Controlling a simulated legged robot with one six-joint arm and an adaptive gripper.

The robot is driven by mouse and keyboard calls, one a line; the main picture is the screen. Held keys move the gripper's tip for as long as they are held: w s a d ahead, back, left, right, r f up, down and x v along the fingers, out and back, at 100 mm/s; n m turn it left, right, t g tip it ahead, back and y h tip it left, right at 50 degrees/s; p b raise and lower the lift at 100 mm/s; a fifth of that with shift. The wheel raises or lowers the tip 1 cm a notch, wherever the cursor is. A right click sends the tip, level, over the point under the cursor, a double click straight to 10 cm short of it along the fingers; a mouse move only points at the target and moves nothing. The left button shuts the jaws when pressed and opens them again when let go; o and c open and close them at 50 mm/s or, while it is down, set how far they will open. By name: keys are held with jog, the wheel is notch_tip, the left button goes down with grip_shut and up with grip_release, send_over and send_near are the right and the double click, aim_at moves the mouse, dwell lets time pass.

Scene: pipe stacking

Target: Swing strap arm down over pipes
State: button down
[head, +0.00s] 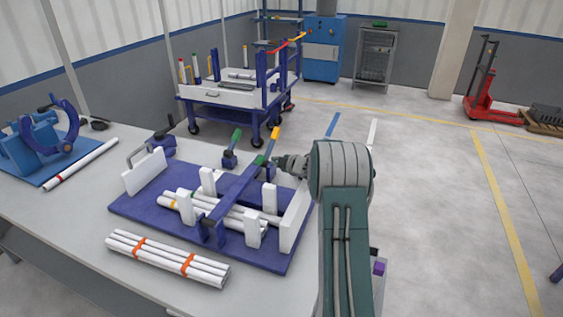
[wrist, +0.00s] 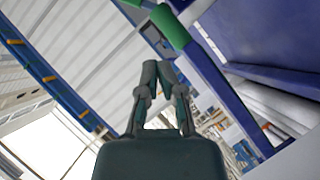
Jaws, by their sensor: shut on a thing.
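The blue strap arm (head: 236,192) crosses diagonally over the white pipes (head: 240,218) in the blue tray, low above them. Whether it touches them I cannot tell. My gripper (head: 280,162) comes in from the right at that far end. In the wrist view the two fingers (wrist: 157,68) are closed together at their tips, close to a green grip (wrist: 170,27) on a blue bar. The contact itself is hard to see. The pipes lie between white posts (head: 208,180), partly hidden under the strap arm.
The tray (head: 135,209) sits on a grey table (head: 85,215). A banded pipe bundle (head: 168,260) lies in front of it. A green-topped clamp (head: 232,148) stands behind. A blue fixture (head: 45,140) and loose pipe (head: 82,163) are left. Open floor lies right.

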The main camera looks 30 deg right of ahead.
jog(key=v, duration=0.4)
jog(key=shift+w+r, duration=0.1)
dwell(0.3)
jog(key=s+a+r+m+g+h, duration=0.1)
jog(key=s+a+r+m+h, duration=0.1)
jog(key=s+a+r+m, duration=0.3)
jog(key=s+a+r+h, duration=0.1)
jog(key=a+r+h, duration=0.15)
jog(key=r, duration=0.45)
jog(key=s+a+r+m+g+h, duration=0.1)
jog(key=s+a+r+m+h, duration=0.1)
jog(key=s+a+r+m, duration=0.3)
jog(key=s+a+f+m+g+y, duration=0.1)
jog(key=s+a+g, duration=0.1)
jog(key=s+a, duration=0.4)
jog(key=s+a+f+m+g+y, duration=0.1)
jog(key=s+a, duration=0.5)
jog(key=s, duration=0.7)
jog(key=s+a+m+g+y, duration=0.1)
jog(key=s+a+g+y, duration=0.1)
jog(key=s+a, duration=0.4)
jog(key=s+g, duration=0.1)
jog(key=s, duration=0.2)
jog(key=shift+s+a+f, duration=0.25)
jog(key=shift+s+f, duration=0.05)
jog(key=shift+f, duration=0.1)
